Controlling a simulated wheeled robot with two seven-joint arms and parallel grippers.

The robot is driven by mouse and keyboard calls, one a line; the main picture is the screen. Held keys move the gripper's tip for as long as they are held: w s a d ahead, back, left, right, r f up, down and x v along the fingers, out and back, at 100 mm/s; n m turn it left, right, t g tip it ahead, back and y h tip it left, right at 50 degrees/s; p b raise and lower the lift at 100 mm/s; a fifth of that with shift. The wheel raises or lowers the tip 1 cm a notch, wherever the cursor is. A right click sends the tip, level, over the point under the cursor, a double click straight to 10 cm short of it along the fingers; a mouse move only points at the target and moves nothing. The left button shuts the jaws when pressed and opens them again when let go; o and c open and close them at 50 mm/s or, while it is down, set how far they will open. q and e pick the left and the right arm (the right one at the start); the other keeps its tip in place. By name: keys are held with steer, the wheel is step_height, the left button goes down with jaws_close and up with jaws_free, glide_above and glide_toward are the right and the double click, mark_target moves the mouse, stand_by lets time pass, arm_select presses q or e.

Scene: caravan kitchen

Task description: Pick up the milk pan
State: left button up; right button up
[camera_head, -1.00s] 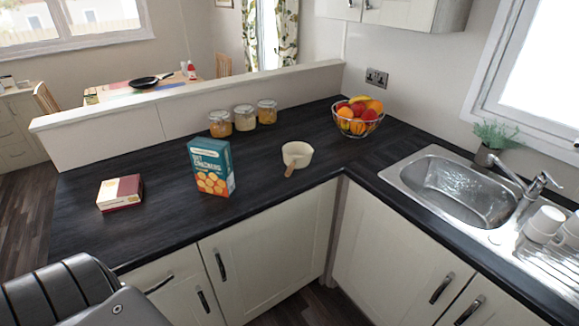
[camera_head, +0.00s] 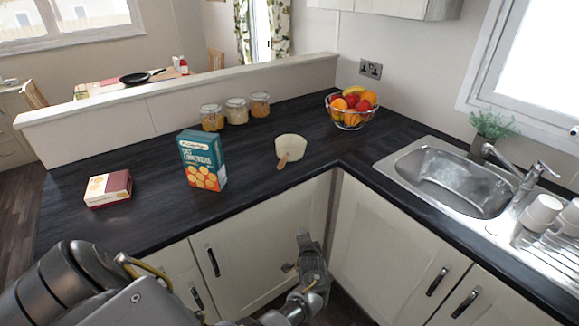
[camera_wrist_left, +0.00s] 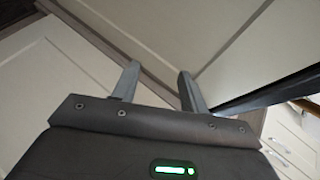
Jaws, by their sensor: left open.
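The milk pan (camera_head: 291,146) is a small cream pan with a brown wooden handle. It stands upright on the dark worktop (camera_head: 250,178) near the inner corner, its handle pointing toward the front edge. My left gripper (camera_head: 298,254) is in front of the cupboard doors, below the worktop edge and apart from the pan. In the left wrist view its two fingers (camera_wrist_left: 158,72) are spread with nothing between them. The pan does not show in that view. My right gripper is not in view.
A blue cracker box (camera_head: 203,160) stands left of the pan, with a smaller box (camera_head: 108,188) farther left. Several jars (camera_head: 236,110) and a fruit bowl (camera_head: 351,108) stand behind. The sink (camera_head: 445,180) is at right. Worktop around the pan is clear.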

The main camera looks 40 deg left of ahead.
arm_select(q)
steer(key=w+a+r+n+g+y, duration=0.1)
steer(key=w+a+r+y, duration=0.15)
steer(key=r, duration=0.65)
steer(key=w+a+r+y, duration=0.1)
steer(key=w+a+r, duration=0.15)
steer(key=r, duration=0.55)
steer(key=g+y+b, duration=0.1)
steer(key=g, duration=0.2)
glide_toward(284, 157)
steer(key=shift+n, duration=0.4)
steer(key=a+f, duration=0.1)
steer(key=w+a+f, duration=0.1)
steer(key=a+f, duration=0.1)
steer(key=a, duration=0.1)
steer(key=shift+w, duration=0.35)
steer(key=shift+w+a, duration=0.1)
steer(key=shift+a, duration=0.2)
steer(key=p+x, duration=0.1)
steer(key=x, duration=0.3)
steer(key=shift+w+a+f, duration=0.1)
steer(key=shift+a, duration=0.1)
steer(key=shift+d, duration=0.1)
jaws_close()
